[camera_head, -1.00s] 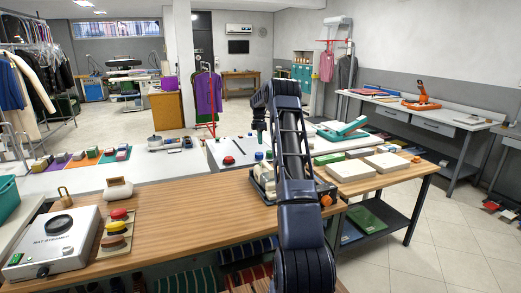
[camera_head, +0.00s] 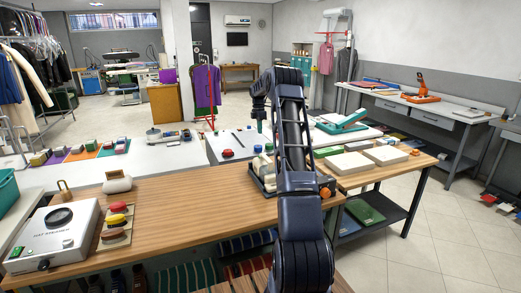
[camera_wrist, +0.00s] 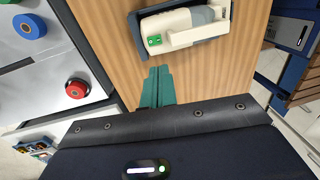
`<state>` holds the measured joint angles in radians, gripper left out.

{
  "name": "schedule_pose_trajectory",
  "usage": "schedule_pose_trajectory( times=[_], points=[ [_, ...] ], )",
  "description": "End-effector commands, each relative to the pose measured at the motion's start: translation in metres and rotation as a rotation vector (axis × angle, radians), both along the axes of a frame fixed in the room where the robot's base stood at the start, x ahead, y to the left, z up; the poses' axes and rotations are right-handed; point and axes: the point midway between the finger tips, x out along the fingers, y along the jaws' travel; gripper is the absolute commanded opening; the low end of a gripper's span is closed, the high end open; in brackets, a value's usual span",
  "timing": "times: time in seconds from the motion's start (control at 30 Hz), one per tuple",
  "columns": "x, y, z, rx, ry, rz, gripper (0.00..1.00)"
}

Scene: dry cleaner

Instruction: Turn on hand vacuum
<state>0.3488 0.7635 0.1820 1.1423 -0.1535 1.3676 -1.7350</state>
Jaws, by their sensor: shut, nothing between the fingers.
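The hand vacuum (camera_wrist: 185,22) is a cream and grey device in a dark blue tray (camera_wrist: 137,38) at the top of the wrist view. A green switch (camera_wrist: 155,41) with a pale mark sits on its left end. In the head view the vacuum (camera_head: 262,170) is on the wooden counter, partly hidden behind my arm. My gripper (camera_wrist: 158,76) has teal fingers, shut together and empty. In the wrist view the fingertips are just below the switch; a gap in height cannot be judged there. In the head view my gripper (camera_head: 259,127) is above the counter's back edge.
A grey panel with a red button (camera_wrist: 76,88) and a blue knob (camera_wrist: 29,26) lies left in the wrist view. A hat steamer (camera_head: 58,238) and a board of coloured buttons (camera_head: 115,237) stand left on the counter. Pale flat boxes (camera_head: 350,164) are right. The counter's middle is clear.

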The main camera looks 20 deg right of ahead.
Motion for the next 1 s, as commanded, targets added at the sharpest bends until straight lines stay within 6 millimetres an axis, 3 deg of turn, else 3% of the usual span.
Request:
schedule_pose_trajectory(
  times=[0.17,0.33,1.0],
  points=[
    [0.000,0.000,-0.002,0.000,0.000,0.000,0.00],
    [-0.002,0.000,-0.017,0.000,0.001,0.000,0.00],
    [-0.015,0.000,-0.124,0.000,0.000,0.000,0.00]
  ],
)
